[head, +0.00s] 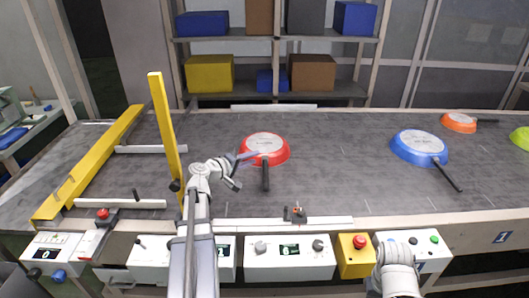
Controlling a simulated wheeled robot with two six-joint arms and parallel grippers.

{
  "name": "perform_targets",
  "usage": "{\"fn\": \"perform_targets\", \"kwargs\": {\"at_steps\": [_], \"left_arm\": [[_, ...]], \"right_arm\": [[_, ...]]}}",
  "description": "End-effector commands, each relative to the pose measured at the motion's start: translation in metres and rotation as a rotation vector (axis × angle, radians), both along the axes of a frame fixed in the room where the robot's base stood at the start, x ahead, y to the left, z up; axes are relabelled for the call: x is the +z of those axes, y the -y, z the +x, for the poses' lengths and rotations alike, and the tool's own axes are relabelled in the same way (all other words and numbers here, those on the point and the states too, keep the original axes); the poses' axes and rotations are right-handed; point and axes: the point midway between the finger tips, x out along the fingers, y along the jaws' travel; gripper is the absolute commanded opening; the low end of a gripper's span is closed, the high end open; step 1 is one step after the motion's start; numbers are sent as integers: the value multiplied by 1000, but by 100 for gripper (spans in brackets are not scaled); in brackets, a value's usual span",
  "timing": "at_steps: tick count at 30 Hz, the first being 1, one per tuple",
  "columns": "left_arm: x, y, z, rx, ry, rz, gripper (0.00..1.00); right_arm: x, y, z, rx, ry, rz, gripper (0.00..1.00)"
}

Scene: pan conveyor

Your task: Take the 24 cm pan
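Several pans lie upside down on the grey conveyor belt, their size labels too small to read, so I cannot tell which is 24 cm. A red pan (265,144) is in the middle, its dark handle pointing toward me. A blue pan (419,147) is at the right, its handle pointing to the lower right. A smaller orange pan (458,122) is farther back, and a green pan (521,136) is cut by the right edge. My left gripper (245,169) appears open and empty, just left of the red pan and its handle. My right gripper is not in view; only my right arm shows.
A yellow upright post (166,130) stands close left of my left arm. A yellow guide rail (90,160) crosses the belt at the left. Control boxes (290,258) and a yellow box with a red button (355,254) line the front edge. Belt between red and blue pans is clear.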

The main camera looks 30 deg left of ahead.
Motion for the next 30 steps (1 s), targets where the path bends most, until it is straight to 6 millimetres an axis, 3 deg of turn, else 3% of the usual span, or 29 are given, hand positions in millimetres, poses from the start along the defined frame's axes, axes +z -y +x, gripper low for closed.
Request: {"fn": "perform_targets", "kwargs": {"at_steps": [11,24,30], "left_arm": [[-23,0,0,0,0,0,34],[-84,0,0,0,0,0,34],[-91,0,0,0,0,0,34]], "right_arm": [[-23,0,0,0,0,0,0],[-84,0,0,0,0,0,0],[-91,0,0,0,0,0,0]]}}
